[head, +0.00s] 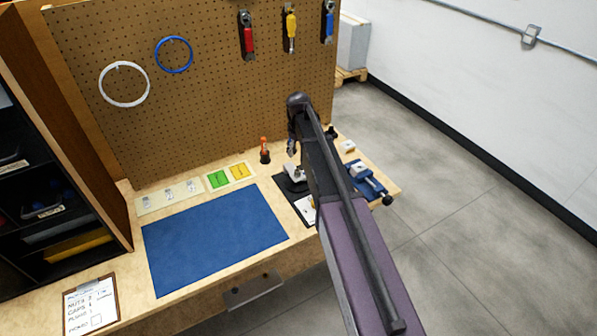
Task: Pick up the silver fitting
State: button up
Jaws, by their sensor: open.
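Small silver pieces (191,186) sit on a cream strip at the back left of the bench. They are too small for me to tell which is the silver fitting. A pale, silvery object (294,171) also stands on a dark mat, partly hidden by my arm. My gripper (292,148) hangs at the far end of my arm, above the back of the bench, right of the cream strip. It is open, small and partly covered, and its fingertips are hard to make out. I see nothing held in it.
A blue mat (213,238) lies bare in the middle of the bench. A pegboard (205,80) rises behind; dark shelves (60,215) stand left.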

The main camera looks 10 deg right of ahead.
aim_at(298, 170)
jog(key=shift+w+r+n, duration=0.15)
jog(key=shift+w, duration=0.5)
jog(key=shift+w+r+n, duration=0.1)
jog(key=shift+w+n, duration=0.05)
jog(key=shift+w, duration=0.45)
jog(key=shift+f, duration=0.1)
notch_tip(298, 170, down, 8)
jog(key=b, duration=0.8)
jog(key=shift+f, duration=0.25)
jog(key=shift+s+d+f+b, duration=0.1)
jog(key=shift+d+f+b, duration=0.05)
jog(key=shift+f+b, duration=2.55)
jog(key=shift+r, duration=0.15)
grip_shut()
